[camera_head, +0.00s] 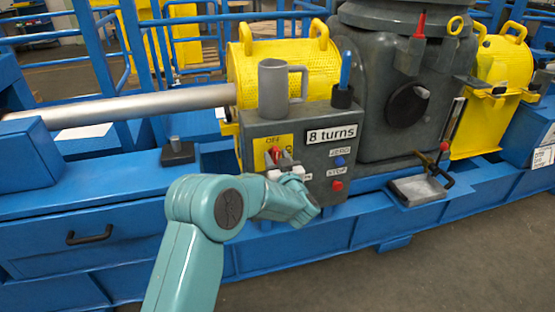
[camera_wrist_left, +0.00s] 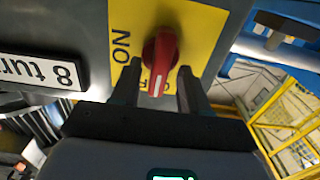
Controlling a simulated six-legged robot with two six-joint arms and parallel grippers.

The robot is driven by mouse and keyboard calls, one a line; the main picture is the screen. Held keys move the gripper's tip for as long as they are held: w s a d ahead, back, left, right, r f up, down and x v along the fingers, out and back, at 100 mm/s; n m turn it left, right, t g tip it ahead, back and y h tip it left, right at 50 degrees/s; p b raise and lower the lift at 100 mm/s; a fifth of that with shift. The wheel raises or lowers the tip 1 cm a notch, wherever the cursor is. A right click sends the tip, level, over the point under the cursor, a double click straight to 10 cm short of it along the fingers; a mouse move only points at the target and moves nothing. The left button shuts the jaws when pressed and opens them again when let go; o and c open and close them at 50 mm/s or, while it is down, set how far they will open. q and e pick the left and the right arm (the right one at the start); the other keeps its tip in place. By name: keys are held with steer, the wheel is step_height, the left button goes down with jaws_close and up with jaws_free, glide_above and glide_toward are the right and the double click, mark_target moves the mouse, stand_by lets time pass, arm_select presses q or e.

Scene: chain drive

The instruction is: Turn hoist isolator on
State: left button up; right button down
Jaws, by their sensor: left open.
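The hoist isolator is a red rotary knob (camera_head: 275,153) on a yellow plate (camera_head: 270,141) at the upper left of the grey control box. In the left wrist view the knob (camera_wrist_left: 162,55) has a white mark pointing down the picture, toward a partly hidden label that appears to be OFF. The ON label (camera_wrist_left: 121,46) is to its left. My left gripper (camera_head: 284,165) is in front of the plate. In the wrist view its open fingers (camera_wrist_left: 158,72) stand either side of the knob, with gaps visible. My right gripper is not in view.
The grey box (camera_head: 318,178) also carries an "8 turns" display (camera_head: 332,133), a blue ZERO button (camera_head: 339,161) and a red STOP button (camera_head: 337,185). A grey mug-like cylinder (camera_head: 272,88) and a blue-handled item (camera_head: 345,75) stand on top. A blue frame (camera_head: 100,215) runs below.

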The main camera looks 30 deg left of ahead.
arm_select(q)
jaws_close()
steer(key=shift+r, duration=0.1)
steer(key=m+p, duration=0.2)
steer(key=shift+w+d+r+p, duration=0.1)
steer(key=shift+d+r+p, duration=0.05)
steer(key=shift+p, duration=0.25)
steer(key=m+p, duration=0.3)
steer(key=m, duration=0.1)
steer(key=shift+w, duration=0.1)
steer(key=m+p, duration=0.2)
steer(key=m, duration=0.2)
steer(key=m+p, duration=0.2)
steer(key=m, duration=0.2)
steer(key=f+m+p, duration=0.1)
steer(key=m+p, duration=0.1)
steer(key=m, duration=0.1)
steer(key=shift+w+d+m, duration=0.2)
steer(key=shift+w+m, duration=0.05)
steer(key=shift+m, duration=0.15)
